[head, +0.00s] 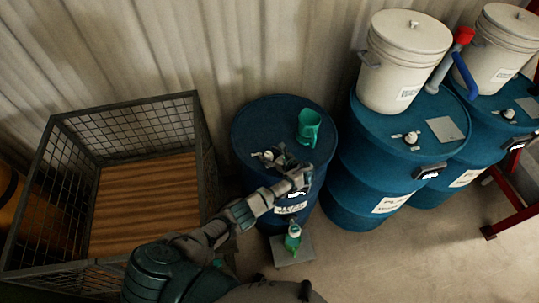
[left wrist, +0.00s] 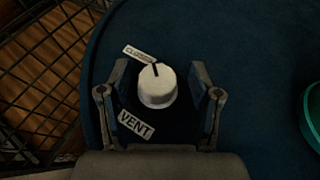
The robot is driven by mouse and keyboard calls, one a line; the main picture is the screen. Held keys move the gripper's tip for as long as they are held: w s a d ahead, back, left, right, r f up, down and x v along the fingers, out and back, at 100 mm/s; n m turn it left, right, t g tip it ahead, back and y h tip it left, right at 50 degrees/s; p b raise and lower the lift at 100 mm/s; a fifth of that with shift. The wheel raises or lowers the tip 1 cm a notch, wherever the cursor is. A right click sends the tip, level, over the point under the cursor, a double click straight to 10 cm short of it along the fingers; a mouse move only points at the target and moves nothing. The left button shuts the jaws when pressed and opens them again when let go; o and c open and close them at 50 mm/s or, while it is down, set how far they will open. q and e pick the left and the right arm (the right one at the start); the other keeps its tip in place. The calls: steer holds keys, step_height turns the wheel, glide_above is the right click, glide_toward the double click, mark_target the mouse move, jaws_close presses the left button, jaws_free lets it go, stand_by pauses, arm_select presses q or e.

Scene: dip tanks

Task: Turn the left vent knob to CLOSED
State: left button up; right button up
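The left vent knob (left wrist: 157,88) is a white round dial on the left blue drum (head: 250,115). Its dark pointer line faces up, close to the right end of the CLOSED label (left wrist: 139,53). A VENT label (left wrist: 136,125) lies below left of it. In the head view the knob (head: 268,155) is small, just beyond my gripper. My left gripper (left wrist: 160,100) is open, with one finger on each side of the knob and dark gaps between fingers and knob. It also shows in the head view (head: 288,168). My right gripper is not in view.
A wire mesh crate (head: 203,130) is at left. Two more blue drums (head: 365,185) carry white buckets (head: 404,60) at right. A green bottle (head: 292,238) stands on a low grey block in front.

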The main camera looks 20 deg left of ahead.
arm_select(q)
steer(key=v, duration=1.2)
steer(key=shift+f, duration=0.1)
